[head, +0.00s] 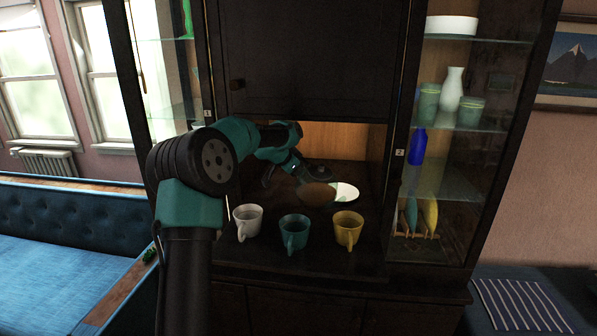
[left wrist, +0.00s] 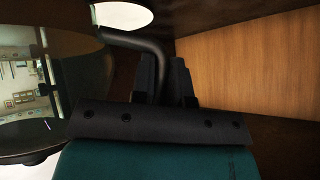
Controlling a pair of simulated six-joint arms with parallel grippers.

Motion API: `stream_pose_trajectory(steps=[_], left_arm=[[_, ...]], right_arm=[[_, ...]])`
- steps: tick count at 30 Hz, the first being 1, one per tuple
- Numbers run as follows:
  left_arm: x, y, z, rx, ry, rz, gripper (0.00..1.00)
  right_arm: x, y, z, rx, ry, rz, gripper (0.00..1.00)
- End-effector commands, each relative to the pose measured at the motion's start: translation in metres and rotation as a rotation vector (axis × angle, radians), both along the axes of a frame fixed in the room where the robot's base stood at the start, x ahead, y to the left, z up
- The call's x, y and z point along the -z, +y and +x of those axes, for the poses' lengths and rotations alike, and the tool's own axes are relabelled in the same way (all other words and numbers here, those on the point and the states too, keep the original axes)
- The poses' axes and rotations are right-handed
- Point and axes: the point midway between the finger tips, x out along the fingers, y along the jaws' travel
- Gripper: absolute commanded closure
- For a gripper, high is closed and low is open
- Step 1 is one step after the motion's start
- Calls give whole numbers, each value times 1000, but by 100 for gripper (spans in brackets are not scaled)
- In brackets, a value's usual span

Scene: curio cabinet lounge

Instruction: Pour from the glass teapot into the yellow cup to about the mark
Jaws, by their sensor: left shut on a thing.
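The glass teapot (head: 318,193) is in the cabinet niche, with brown liquid in it and a dark lid above. My left gripper (head: 292,170) is at its left side. In the left wrist view the gripper (left wrist: 168,82) is shut on the teapot's black curved handle (left wrist: 143,43), and the clear glass body (left wrist: 45,85) fills the left. Whether the teapot touches the shelf is hard to tell. The yellow cup (head: 348,229) stands upright at the right end of a row of cups in front of the teapot. Its inside and mark cannot be made out. My right gripper is out of view.
A white cup (head: 247,221) and a teal cup (head: 293,232) stand left of the yellow one. A white round dish (head: 345,192) lies right of the teapot. Cabinet walls and glass shelves with a white vase (head: 452,89) flank the niche.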

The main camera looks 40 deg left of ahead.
Motion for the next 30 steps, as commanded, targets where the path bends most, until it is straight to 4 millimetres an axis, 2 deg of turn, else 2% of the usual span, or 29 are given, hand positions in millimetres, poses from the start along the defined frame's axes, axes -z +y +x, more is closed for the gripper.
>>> stream_pose_trajectory(steps=[30], left_arm=[[-26, 6, -10, -15, -62, 152, 100]], right_arm=[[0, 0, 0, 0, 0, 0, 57]])
